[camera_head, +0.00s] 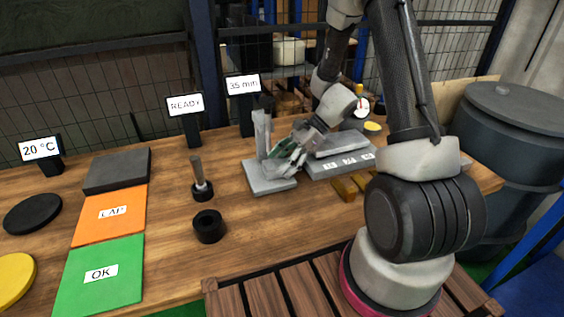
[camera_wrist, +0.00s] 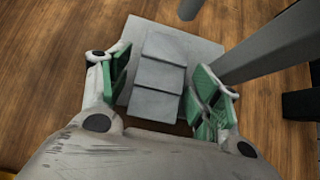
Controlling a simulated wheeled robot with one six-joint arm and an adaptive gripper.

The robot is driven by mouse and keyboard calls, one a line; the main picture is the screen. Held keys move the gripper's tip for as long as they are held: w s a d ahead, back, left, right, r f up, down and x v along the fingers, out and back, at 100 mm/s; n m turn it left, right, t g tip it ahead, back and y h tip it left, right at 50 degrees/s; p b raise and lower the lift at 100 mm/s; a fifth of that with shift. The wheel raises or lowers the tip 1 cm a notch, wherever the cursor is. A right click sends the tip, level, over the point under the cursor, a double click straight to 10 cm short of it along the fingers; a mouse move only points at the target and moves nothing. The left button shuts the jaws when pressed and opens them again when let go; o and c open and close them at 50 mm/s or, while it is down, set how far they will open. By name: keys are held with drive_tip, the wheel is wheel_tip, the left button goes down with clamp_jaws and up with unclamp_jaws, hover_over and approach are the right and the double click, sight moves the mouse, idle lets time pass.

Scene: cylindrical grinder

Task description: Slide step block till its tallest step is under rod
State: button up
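The step block (camera_wrist: 158,76) is grey with several step faces in a row. In the wrist view it sits on a grey base plate (camera_wrist: 205,48); which step is tallest I cannot tell. My gripper (camera_wrist: 162,90) has its green-padded fingers apart, one on each side of the block; contact is not clear. In the head view my gripper (camera_head: 289,154) is low over the stand's base plate (camera_head: 262,186), beside its upright column (camera_head: 262,132), and mostly hides the block. I cannot clearly make out the rod; a dark round end (camera_wrist: 188,9) shows at the wrist view's top.
A grey labelled block (camera_head: 343,163) lies right of the stand, with brass-coloured pieces (camera_head: 350,187) in front. A black ring (camera_head: 208,226) and a small upright pin (camera_head: 200,185) stand to the left. In the wrist view a grey post (camera_wrist: 270,48) rises close to the right finger.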

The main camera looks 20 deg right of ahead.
idle(0.3)
drive_tip(key=v, duration=1.2)
drive_tip(key=shift+w, duration=0.1)
drive_tip(key=s+n, duration=0.1)
drive_tip(key=s+d+f+n, duration=0.1)
drive_tip(key=s+f+n+g, duration=0.1)
drive_tip(key=shift+d+h, duration=0.3)
drive_tip(key=shift+h, duration=0.1)
drive_tip(key=s+d+r+n+t+h, duration=0.2)
drive_tip(key=s+r+n+t+h, duration=0.3)
drive_tip(key=s+r+n, duration=1)
drive_tip(key=s+r+h, duration=0.3)
drive_tip(key=r, duration=0.2)
drive_tip(key=shift+s+d+h, duration=0.2)
drive_tip(key=shift+s+h, duration=0.05)
drive_tip(key=shift+h, duration=0.05)
